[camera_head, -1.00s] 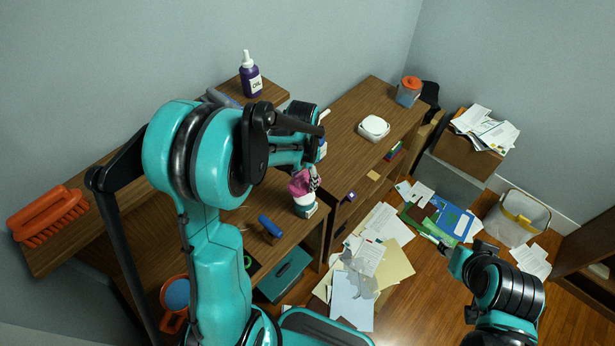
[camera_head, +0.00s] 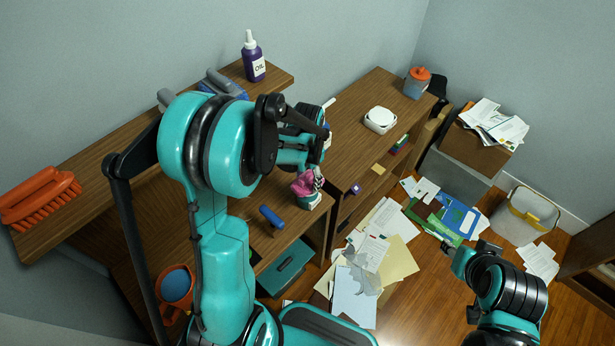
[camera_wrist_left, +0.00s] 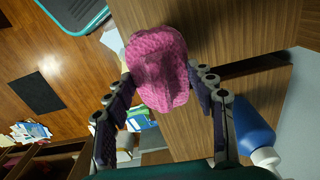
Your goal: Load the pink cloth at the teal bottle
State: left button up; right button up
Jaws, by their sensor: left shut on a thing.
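The pink cloth (camera_head: 303,184) is bunched at the front right of the desk, below my left wrist. It also fills the space between my left fingers in the left wrist view (camera_wrist_left: 158,70). My left gripper (camera_wrist_left: 163,90) is shut on it; in the head view my arm mostly hides the fingers. A small white and teal item (camera_head: 312,201) shows just under the cloth; I cannot tell if it is the teal bottle. A blue bottle with a white cap (camera_wrist_left: 252,125) lies beside my left finger. My right gripper (camera_head: 458,251) is over the floor; its jaws are unclear.
A purple oil bottle (camera_head: 253,60) and an orange brush (camera_head: 40,198) stand on the upper shelf (camera_head: 110,165). A blue-handled tool (camera_head: 271,217) is on the desk near the cloth. Papers (camera_head: 375,250) cover the floor. A white device (camera_head: 380,119) sits on the right cabinet.

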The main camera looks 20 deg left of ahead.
aim_at(307, 175)
pick_arm(q)
jog(key=shift+f+b, duration=0.55)
jog(key=shift+b, duration=0.05)
pick_arm(e)
jog(key=shift+f, duration=0.6)
dwell(1.1)
pick_arm(q)
jog(key=shift+r, duration=0.1)
pick_arm(e)
jog(key=shift+r, duration=0.1)
pick_arm(q)
jog(key=shift+r+p, duration=2.6)
jog(key=shift+r, duration=0.85)
pick_arm(e)
notch_tip(307, 175, up, 5)
jog(key=shift+f, duration=0.1)
